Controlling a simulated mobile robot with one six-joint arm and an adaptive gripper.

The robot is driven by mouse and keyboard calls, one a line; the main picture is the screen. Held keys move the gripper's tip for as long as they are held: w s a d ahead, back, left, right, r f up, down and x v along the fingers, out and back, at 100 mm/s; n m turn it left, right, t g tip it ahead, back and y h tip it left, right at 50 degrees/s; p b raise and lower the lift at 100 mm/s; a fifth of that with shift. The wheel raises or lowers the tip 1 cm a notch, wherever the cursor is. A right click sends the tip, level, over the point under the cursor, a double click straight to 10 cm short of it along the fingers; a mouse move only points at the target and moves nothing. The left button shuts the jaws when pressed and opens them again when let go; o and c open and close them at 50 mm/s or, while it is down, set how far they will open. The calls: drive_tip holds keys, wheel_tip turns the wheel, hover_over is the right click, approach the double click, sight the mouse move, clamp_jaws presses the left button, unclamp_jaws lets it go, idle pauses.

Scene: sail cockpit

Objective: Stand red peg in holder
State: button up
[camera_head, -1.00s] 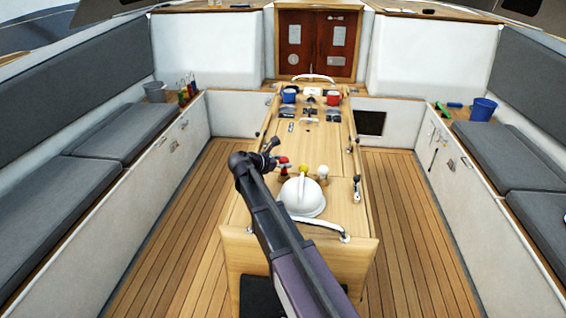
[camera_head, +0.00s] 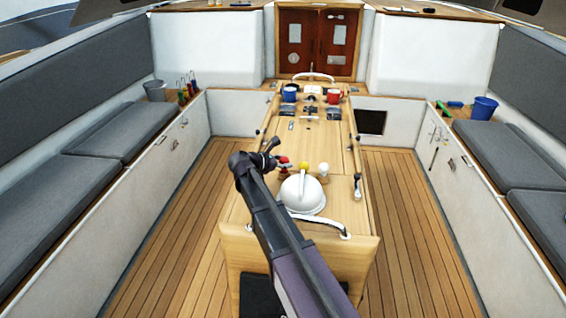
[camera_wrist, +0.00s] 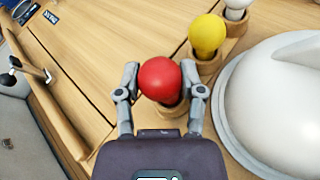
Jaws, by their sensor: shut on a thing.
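The red peg (camera_wrist: 158,80) has a round head and is between the two fingers of my gripper (camera_wrist: 165,84) in the wrist view. My gripper is shut on it. A wooden ring-shaped holder (camera_wrist: 172,108) shows just under and behind the red head; the peg's lower part is hidden, so I cannot tell how deep it sits. In the head view the red peg (camera_head: 284,160) is at the left end of a short row, with my gripper (camera_head: 277,158) at its left.
A yellow peg (camera_wrist: 207,36) and a white peg (camera_wrist: 237,5) stand upright in similar wooden holders. A white dome (camera_head: 302,195) is close by on the wooden table (camera_head: 318,150). Mugs (camera_head: 333,95) are at the table's far end.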

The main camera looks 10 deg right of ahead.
drive_tip(key=shift+f+b, duration=0.7)
drive_tip(key=shift+b, duration=0.05)
idle(1.0)
idle(0.5)
drive_tip(key=o, duration=1.1)
drive_tip(key=shift+o, duration=0.7)
drive_tip(key=shift+r, duration=0.2)
drive_tip(key=shift+r+p, duration=3.3)
drive_tip(key=shift+p, duration=0.25)
